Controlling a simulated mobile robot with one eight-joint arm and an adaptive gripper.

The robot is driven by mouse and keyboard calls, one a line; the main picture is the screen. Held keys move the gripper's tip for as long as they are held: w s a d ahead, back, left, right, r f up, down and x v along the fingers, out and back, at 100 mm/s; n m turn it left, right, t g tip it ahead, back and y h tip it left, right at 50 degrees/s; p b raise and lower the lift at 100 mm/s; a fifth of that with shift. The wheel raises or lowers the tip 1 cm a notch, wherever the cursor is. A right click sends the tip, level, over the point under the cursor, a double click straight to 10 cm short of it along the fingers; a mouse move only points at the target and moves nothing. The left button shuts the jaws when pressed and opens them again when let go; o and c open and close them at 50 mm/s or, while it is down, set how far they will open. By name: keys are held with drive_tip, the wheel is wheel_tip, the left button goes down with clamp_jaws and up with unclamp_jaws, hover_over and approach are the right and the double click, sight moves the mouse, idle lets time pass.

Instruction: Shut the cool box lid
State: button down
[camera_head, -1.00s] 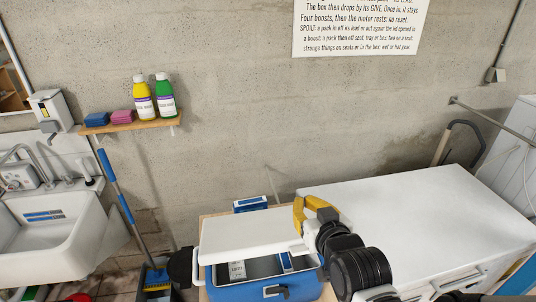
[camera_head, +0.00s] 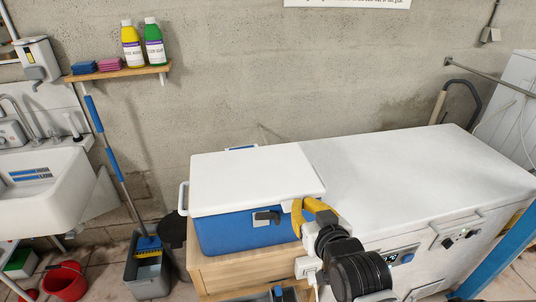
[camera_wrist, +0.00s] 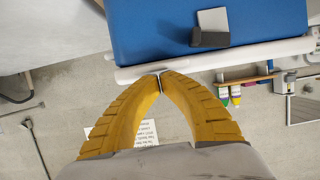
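The cool box (camera_head: 235,233) has a blue body and stands on a wooden stand. Its white lid (camera_head: 250,178) lies flat over the body, with no opening seen along the front edge. A dark latch (camera_head: 266,217) shows on the front, just below the lid edge; it also shows in the wrist view (camera_wrist: 208,38). My gripper (camera_head: 296,205) is at the lid's front right corner. In the wrist view its yellow fingertips (camera_wrist: 158,75) meet at the white lid edge (camera_wrist: 215,60), with nothing clearly held between them. Whether they touch the lid is hard to tell.
A white chest freezer (camera_head: 410,175) stands close against the box's right side. The wooden stand (camera_head: 225,270) is under the box. A grey bucket (camera_head: 150,278) with a blue broom stands to the left, near a red bucket (camera_head: 65,282) and the sink (camera_head: 45,195).

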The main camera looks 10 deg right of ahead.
drive_tip(key=shift+f+b, duration=0.45)
drive_tip(key=shift+f, duration=0.3)
